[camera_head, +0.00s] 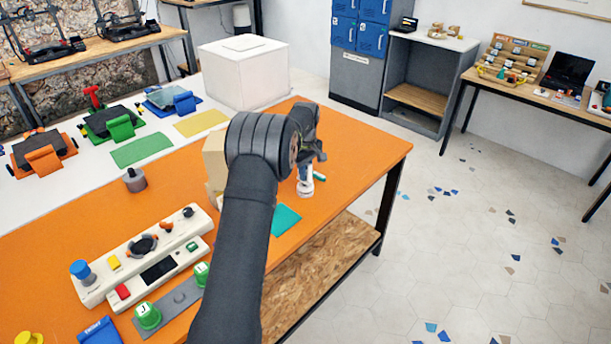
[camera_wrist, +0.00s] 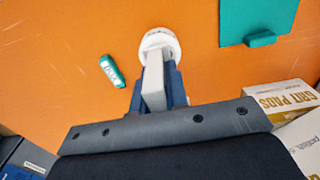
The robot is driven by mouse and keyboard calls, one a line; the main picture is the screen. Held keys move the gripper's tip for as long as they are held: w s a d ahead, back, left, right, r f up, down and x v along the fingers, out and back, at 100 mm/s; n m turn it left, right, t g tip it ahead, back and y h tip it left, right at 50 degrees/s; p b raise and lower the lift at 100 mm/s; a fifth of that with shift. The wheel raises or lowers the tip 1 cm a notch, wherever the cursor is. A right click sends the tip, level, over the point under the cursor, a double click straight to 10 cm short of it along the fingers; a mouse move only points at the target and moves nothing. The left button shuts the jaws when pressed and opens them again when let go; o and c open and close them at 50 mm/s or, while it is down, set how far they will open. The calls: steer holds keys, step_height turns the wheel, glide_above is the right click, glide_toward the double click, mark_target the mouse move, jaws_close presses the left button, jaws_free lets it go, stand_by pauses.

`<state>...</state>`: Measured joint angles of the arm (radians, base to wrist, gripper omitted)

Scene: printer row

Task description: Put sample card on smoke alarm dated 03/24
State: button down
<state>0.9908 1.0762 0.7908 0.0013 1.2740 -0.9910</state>
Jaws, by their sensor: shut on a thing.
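My gripper (camera_wrist: 158,88) is over the right end of the orange table, its dark fingers shut on a pale grey block (camera_wrist: 153,80). A white round piece (camera_wrist: 160,42) shows just past the fingertips. In the head view a white piece (camera_head: 305,188) sits below my gripper, low at the table. I cannot tell whether block and round piece are one thing, or whether it touches the table. A teal flat sheet (camera_head: 285,220) lies nearby; it also shows in the wrist view (camera_wrist: 245,18). I cannot make out a sample card, a smoke alarm or the date 03/24.
A small green labelled piece (camera_wrist: 113,70) lies beside the white round piece. Boxes marked "GRIT PADS" (camera_wrist: 285,98) stand close on the right in the wrist view. A cream control panel (camera_head: 150,255) occupies the table's left part. The orange table's (camera_head: 370,150) right corner is clear.

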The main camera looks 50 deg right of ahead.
steer(key=shift+f, duration=0.75)
steer(key=c, duration=1.4)
jaws_free()
steer(key=shift+f, duration=0.15)
steer(key=shift+c, duration=0.2)
steer(key=shift+o, duration=0.2)
step_height(320, 180, up, 12)
steer(key=shift+r, duration=0.2)
steer(key=shift+f, duration=0.1)
step_height(320, 180, down, 12)
steer(key=shift+f, duration=0.15)
steer(key=shift+r, duration=2.2)
